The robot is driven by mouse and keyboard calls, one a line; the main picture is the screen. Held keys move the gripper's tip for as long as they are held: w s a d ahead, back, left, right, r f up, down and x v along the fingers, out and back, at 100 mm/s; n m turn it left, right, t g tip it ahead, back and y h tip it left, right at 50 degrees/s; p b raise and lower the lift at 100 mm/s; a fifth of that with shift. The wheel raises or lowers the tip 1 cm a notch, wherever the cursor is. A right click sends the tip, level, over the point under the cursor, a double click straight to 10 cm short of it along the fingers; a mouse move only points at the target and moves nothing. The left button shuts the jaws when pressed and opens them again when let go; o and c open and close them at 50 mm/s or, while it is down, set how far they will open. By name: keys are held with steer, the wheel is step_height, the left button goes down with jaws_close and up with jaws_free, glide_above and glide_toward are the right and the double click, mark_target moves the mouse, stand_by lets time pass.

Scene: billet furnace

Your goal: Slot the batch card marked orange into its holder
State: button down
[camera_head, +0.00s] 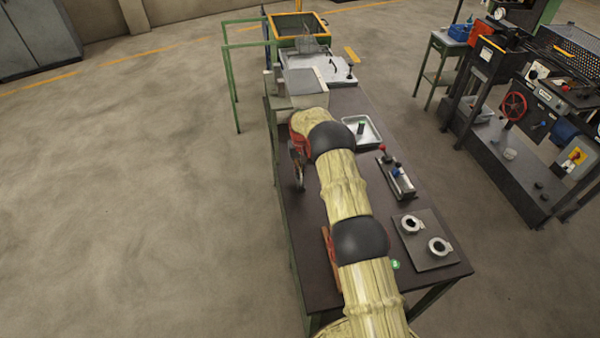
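My arm, in a pale yellow sleeve with dark joints, reaches away over the dark bench. My gripper (298,170) hangs at the bench's left edge, small and partly hidden by the arm; I cannot tell whether it is open or shut, or holds anything. A narrow orange-red piece (329,247) shows at the left side of my arm on the near part of the bench, mostly covered; I cannot tell whether it is the batch card or its holder. No card with an orange mark is clearly visible.
On the bench (305,235) stand a white tray (372,132), a block with red and blue knobs (397,178) and a plate with two rings (425,240). A green round marker (395,264) lies nearer. A grey box (304,82) stands at the far end. Floor is clear at left.

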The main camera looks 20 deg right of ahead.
steer(key=c, duration=2)
jaws_free()
steer(key=shift+o, duration=0.2)
step_height(320, 180, up, 12)
